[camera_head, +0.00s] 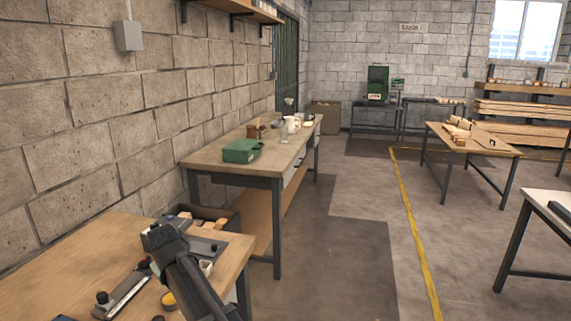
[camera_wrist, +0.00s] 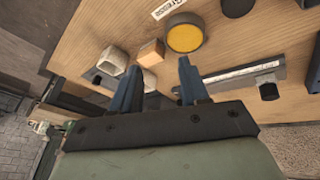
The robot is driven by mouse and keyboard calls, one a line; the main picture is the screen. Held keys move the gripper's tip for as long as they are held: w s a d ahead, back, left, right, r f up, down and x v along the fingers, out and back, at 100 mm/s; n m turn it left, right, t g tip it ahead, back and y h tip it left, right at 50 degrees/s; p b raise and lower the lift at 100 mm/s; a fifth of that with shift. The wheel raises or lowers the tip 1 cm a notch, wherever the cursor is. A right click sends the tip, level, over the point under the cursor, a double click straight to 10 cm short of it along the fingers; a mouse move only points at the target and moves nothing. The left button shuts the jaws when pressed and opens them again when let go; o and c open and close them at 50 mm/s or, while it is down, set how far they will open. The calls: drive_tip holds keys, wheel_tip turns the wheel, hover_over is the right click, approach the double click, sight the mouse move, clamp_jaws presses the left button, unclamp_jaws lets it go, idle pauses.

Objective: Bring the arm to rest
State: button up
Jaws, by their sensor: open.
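My gripper shows in the wrist view (camera_wrist: 160,85), its two blue-grey fingers spread apart with nothing between them. It is above a wooden bench (camera_wrist: 110,22). Below and beyond the fingers are a small wooden block (camera_wrist: 152,52), a yellow disc with a dark rim (camera_wrist: 185,36) and a pale cup-like piece (camera_wrist: 112,60). In the head view my dark arm reaches over the near bench (camera_head: 60,262) at the lower left and hides part of it; the fingertips are not clear there.
A dark rail with a black knob (camera_head: 122,294) lies on the near bench. A dark bin with wooden blocks (camera_head: 212,220) stands at its back. Beyond is a second bench (camera_head: 205,160) with a green case (camera_head: 241,150).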

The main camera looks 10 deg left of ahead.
drive_tip(key=w+d+f+m+t+h, duration=0.15)
drive_tip(key=w+d+f, duration=0.35)
drive_tip(key=w+d, duration=0.55)
drive_tip(key=w+d+f+m+h, duration=0.25)
drive_tip(key=w+d+f, duration=0.4)
drive_tip(key=d, duration=0.65)
drive_tip(key=d+f+m+g, duration=0.2)
drive_tip(key=d+f, duration=0.9)
drive_tip(key=d, duration=0.2)
drive_tip(key=s+d+f+m+g+h, duration=0.1)
drive_tip(key=s+d+f+m+g, duration=0.3)
drive_tip(key=s+d+f, duration=1.6)
drive_tip(key=s+d+f+g, duration=0.2)
drive_tip(key=s+f, duration=0.1)
drive_tip(key=s, duration=0.6)
drive_tip(key=s+d+f+m+g+y, duration=0.1)
drive_tip(key=s+d+f+g, duration=0.1)
drive_tip(key=s, duration=0.7)
drive_tip(key=s+d+f+m+g+y, duration=0.1)
drive_tip(key=s+d+f, duration=0.3)
drive_tip(key=s, duration=0.5)
drive_tip(key=shift+s+f+g, duration=0.15)
drive_tip(key=shift+s+g, duration=0.05)
drive_tip(key=shift+g, duration=0.55)
